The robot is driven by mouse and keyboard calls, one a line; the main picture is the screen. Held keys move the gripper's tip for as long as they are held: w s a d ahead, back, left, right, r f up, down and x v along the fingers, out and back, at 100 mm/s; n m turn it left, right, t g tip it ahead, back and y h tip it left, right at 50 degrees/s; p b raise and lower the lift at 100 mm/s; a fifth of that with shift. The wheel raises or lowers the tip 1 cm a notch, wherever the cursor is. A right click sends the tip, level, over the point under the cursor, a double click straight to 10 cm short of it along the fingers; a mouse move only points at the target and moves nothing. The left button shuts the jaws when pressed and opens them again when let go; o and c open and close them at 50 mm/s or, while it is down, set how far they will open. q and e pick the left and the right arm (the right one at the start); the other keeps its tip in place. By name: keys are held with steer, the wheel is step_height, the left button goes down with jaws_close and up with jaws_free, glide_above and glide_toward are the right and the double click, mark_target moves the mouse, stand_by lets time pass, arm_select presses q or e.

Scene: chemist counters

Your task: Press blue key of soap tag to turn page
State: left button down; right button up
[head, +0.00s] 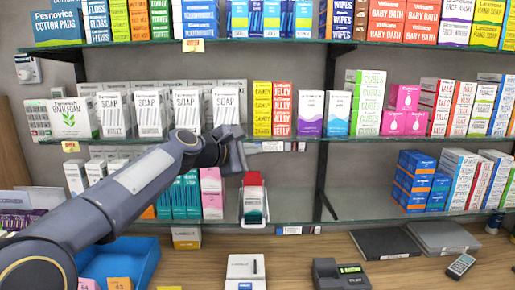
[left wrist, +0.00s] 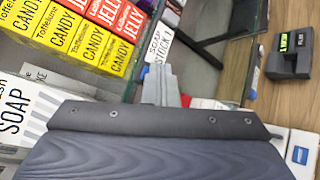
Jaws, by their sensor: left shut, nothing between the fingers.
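The soap tag (left wrist: 158,46), a small white label reading "SOAP" and "STOCK 1", is on the shelf edge in the left wrist view. No blue key can be made out on it. My left gripper (left wrist: 160,85) is shut and empty, its fingertips close to the tag's lower end; whether they touch it I cannot tell. In the head view the left gripper (head: 236,157) is at the middle shelf's front edge, right of the white soap boxes (head: 187,110). It may hide part of the tag there. My right gripper is not in view.
Yellow candy boxes (head: 262,108) and red jelly boxes (head: 282,108) stand on the shelf just beyond the gripper. A red, white and green item (head: 253,198) is below it. A card terminal (head: 340,273) and a white device (head: 245,272) are on the wooden counter.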

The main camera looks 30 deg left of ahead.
arm_select(q)
steer(key=shift+s, duration=0.15)
steer(key=shift+s+d, duration=0.45)
steer(key=shift+s, duration=0.15)
steer(key=s+d, duration=0.1)
steer(key=s, duration=0.1)
steer(key=s+d+b, duration=0.1)
steer(key=s, duration=0.1)
steer(key=shift+s+d, duration=0.1)
steer(key=shift+d, duration=0.2)
stand_by(0.6)
steer(key=s+d+f+m+g, duration=0.3)
steer(key=s+f+m, duration=0.3)
steer(key=s+f, duration=0.3)
steer(key=s+d+f+m+g, duration=0.3)
steer(key=s+f+m, duration=0.4)
steer(key=f, duration=0.4)
steer(key=s+d+f+m+g, duration=0.3)
steer(key=s+d+f+m, duration=0.2)
steer(key=s+f, duration=0.5)
steer(key=shift+s+d+m, duration=0.25)
steer(key=shift+s+m, duration=0.1)
steer(key=shift+m, duration=0.75)
